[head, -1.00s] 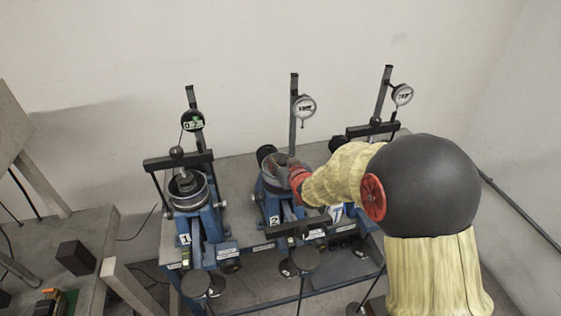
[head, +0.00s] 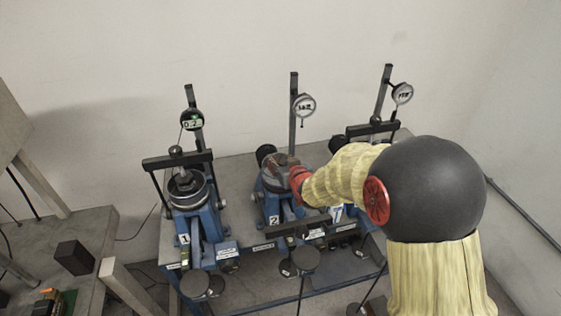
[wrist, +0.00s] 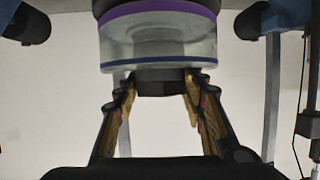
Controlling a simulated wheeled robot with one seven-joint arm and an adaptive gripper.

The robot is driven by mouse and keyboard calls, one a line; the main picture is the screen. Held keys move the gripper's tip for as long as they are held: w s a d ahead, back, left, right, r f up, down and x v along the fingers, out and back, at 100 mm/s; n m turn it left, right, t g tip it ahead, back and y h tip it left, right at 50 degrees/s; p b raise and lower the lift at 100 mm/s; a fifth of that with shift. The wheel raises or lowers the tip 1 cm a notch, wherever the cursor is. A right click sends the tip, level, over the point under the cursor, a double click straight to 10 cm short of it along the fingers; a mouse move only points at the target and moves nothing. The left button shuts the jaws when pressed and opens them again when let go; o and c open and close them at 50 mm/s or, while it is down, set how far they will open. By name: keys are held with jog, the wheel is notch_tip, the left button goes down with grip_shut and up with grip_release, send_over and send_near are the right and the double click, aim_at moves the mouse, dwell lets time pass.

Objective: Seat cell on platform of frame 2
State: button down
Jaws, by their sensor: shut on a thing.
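The cell (wrist: 160,42) is a clear cylinder with a purple band and a blue edge line in the wrist view, which looks upside down. My gripper (wrist: 160,88) is shut on the dark knob at the cell's top. In the head view my gripper (head: 291,168) and the cell are at the round platform of frame 2 (head: 273,219), the middle blue lever frame. A dark round surface (wrist: 158,6) lies against the purple-band end of the cell. I cannot tell whether the cell rests fully on the platform; my gripper and arm partly hide it.
Frame 1 (head: 183,239) stands to the left. The third frame is mostly behind my arm. A dial gauge (head: 304,105) on a post rises behind frame 2, and its black crossbar (head: 290,229) lies low in front. A side table (head: 95,232) stands at left.

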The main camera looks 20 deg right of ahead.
jog(key=shift+f+b, duration=0.25)
jog(key=shift+b, duration=0.2)
dwell(0.3)
jog(key=c, duration=1.5)
grip_release()
jog(key=o, duration=0.5)
jog(key=shift+f, duration=0.1)
